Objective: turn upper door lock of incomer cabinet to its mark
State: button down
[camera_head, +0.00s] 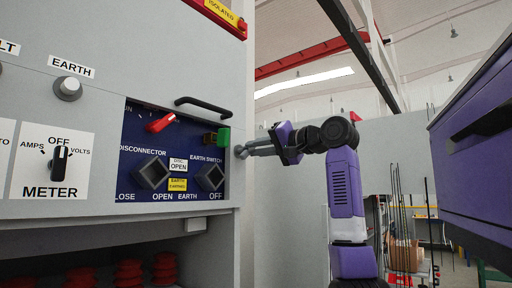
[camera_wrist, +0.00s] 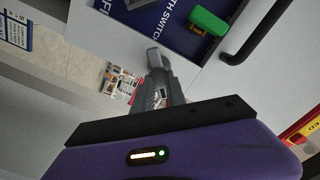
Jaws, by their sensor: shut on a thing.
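The cabinet front (camera_head: 110,90) fills the left of the head view. The upper door lock (camera_head: 239,151) is a small grey round piece at the right edge of the front, just right of the blue panel (camera_head: 135,130). My gripper (camera_head: 246,149) reaches it from the right and is shut on it. In the wrist view my gripper's fingers (camera_wrist: 155,65) are together against the cabinet near the blue panel. They hide most of the lock, so its mark and its turn angle cannot be made out.
A green handle (camera_head: 224,137) sits close left of the lock, with a black bar handle (camera_head: 203,104) above. A red handle (camera_head: 160,122) and two square sockets are on the blue panel. A purple cabinet-like body (camera_head: 480,150) stands at the right.

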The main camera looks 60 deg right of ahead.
jog(key=m, duration=0.4)
jog(key=shift+d+f+m+p, duration=0.1)
jog(key=shift+m+p, duration=0.2)
jog(key=shift+p, duration=0.05)
jog(key=shift+s+d+f+m, duration=0.1)
jog(key=shift+f+m, duration=0.05)
jog(key=shift+m, duration=1.55)
jog(key=shift+f+m, duration=0.1)
jog(key=shift+m, duration=0.2)
jog(key=c, duration=1.4)
grip_release()
jog(key=shift+o, duration=0.2)
jog(key=b+v, duration=0.2)
jog(key=v, duration=0.5)
jog(key=shift+s, duration=0.4)
